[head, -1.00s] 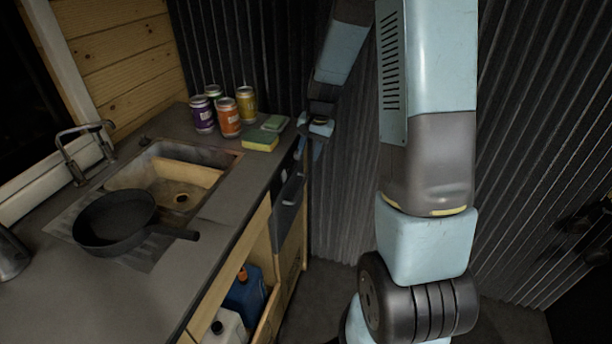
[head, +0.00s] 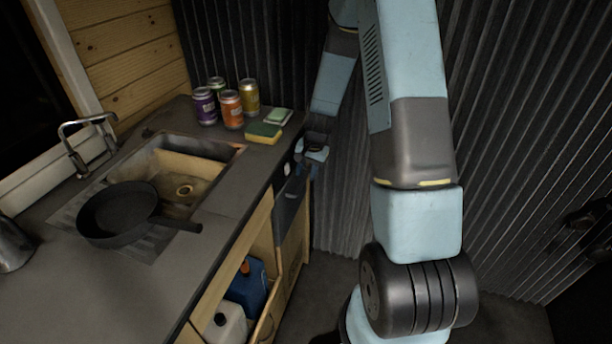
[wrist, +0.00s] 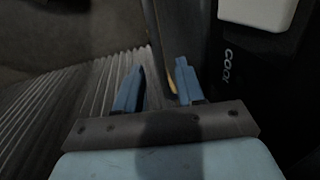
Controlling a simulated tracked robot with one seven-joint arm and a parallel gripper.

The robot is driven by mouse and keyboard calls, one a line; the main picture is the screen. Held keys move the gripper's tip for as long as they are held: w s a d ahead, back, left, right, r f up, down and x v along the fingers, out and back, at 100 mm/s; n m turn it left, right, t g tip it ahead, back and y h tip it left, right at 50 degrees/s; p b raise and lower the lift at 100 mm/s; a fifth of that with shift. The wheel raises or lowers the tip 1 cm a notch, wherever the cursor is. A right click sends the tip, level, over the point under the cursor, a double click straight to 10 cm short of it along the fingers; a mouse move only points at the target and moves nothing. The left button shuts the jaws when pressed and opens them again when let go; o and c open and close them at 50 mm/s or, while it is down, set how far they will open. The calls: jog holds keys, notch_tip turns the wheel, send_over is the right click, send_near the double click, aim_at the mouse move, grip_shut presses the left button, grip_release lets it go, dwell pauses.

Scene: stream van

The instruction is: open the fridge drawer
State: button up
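The fridge drawer (head: 289,207) has a dark front at the far end of the counter, and it looks closed. My gripper (head: 309,168) is beside the upper part of that front, partly hidden by its own wrist. In the wrist view my gripper (wrist: 158,88) has its two blue fingers apart. A dark upright bar or edge runs down between them, with a yellowish strip near the right finger; I cannot tell whether it is the handle or whether the fingers touch it. The dark fridge front (wrist: 262,75) with pale lettering lies to the right.
A corrugated wall (head: 345,205) stands close to the right of the drawer. The counter (head: 225,205) holds a sponge (head: 264,133), several cans (head: 231,110) and a pan (head: 118,213) by the sink (head: 185,165). An open shelf below holds a blue jug (head: 247,287).

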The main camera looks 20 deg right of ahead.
jog(key=shift+w+a+f, duration=0.1)
jog(key=shift+a+f, duration=0.05)
jog(key=shift+f, duration=0.9)
grip_shut()
